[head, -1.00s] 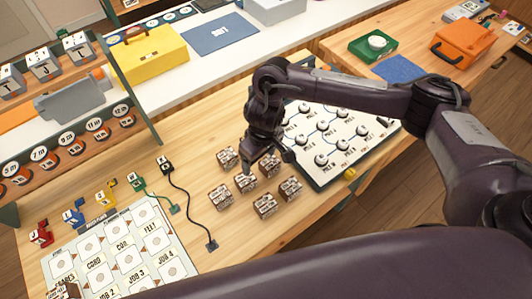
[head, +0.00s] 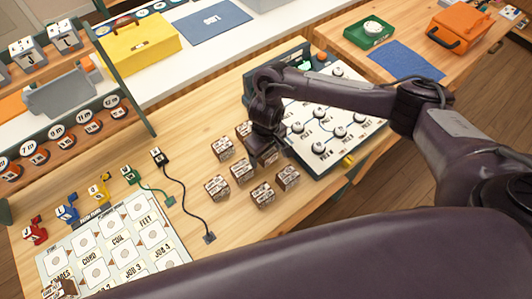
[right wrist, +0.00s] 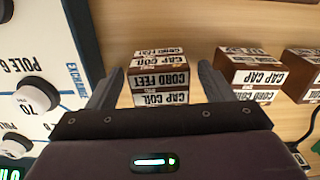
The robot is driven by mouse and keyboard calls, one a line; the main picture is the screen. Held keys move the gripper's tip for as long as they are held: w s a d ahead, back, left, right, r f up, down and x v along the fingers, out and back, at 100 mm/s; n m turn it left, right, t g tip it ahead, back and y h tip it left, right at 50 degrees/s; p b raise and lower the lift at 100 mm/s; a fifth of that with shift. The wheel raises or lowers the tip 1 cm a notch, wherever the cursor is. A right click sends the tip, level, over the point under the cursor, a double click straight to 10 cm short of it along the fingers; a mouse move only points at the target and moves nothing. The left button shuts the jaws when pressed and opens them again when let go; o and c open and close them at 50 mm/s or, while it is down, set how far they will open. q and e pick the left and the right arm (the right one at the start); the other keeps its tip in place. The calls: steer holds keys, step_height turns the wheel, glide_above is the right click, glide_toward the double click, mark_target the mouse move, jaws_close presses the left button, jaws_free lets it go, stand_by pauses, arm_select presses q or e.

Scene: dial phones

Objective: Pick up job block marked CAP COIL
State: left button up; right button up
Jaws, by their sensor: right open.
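My right gripper (right wrist: 158,85) is open above the table. In the right wrist view, a brown block (right wrist: 160,87) with white labels lies between its fingers, apart from both of them. The block's labels read CAP COIL and CORD FEET, upside down in this view. My left gripper is not in view.
Other blocks (head: 217,187) stand close around the gripper. A board with round knobs (head: 330,135) lies just to the right. A black cord (head: 180,190) and a printed card (head: 75,245) are to the left. Bare wood (head: 185,115) lies behind the blocks.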

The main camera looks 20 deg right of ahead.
steer(key=shift+c, duration=0.4)
steer(key=c, duration=1)
